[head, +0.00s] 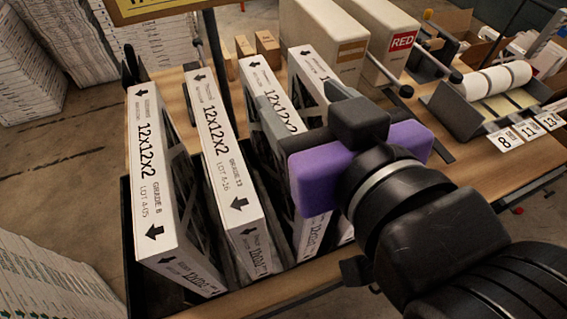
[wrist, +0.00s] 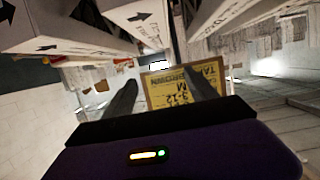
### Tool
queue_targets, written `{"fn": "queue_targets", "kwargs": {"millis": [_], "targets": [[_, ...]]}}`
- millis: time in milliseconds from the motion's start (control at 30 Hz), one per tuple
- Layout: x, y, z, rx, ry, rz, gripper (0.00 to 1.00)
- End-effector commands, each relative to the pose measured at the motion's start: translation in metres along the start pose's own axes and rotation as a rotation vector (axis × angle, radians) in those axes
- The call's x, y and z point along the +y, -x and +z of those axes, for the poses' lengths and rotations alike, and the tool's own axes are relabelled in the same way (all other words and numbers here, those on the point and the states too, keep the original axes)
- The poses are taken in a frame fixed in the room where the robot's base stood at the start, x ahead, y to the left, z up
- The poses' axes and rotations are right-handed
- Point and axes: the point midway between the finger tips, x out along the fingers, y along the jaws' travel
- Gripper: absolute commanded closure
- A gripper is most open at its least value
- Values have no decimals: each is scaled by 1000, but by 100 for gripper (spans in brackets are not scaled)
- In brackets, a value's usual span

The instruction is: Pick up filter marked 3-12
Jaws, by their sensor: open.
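Several white boxed filters stand on edge in a black rack (head: 128,225). The leftmost filter (head: 150,170) reads 12x12x2, Grade 8, Lot A-05. The second filter (head: 222,150) reads 12x12x2, Grade 13, Lot A-16. The third filter (head: 277,95) also reads 12x12x2; my gripper covers its lower label. The fourth filter (head: 313,68) is mostly hidden behind my gripper. My gripper is open at the third and fourth filters; its fingers (wrist: 158,82) show apart in the wrist view. I cannot tell whether they touch a box. I read no 3-12 on any filter.
A yellow sign (wrist: 172,92) with upside-down text, including 3-12, shows beyond the fingers. A yellow sign (head: 150,8) also tops the head view. Stacked filters (head: 45,275) stand left.

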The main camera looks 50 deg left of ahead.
Motion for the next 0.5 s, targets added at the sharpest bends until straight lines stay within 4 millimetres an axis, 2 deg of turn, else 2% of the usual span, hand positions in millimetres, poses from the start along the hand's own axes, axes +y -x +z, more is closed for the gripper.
{"fn": "queue_targets", "kwargs": {"millis": [100,200,500], "targets": [[-7,1,24,-116,13,-21,34],[-8,1,36,-167,11,-26,34],[-9,-24,46,-184,8,-26,34]]}}
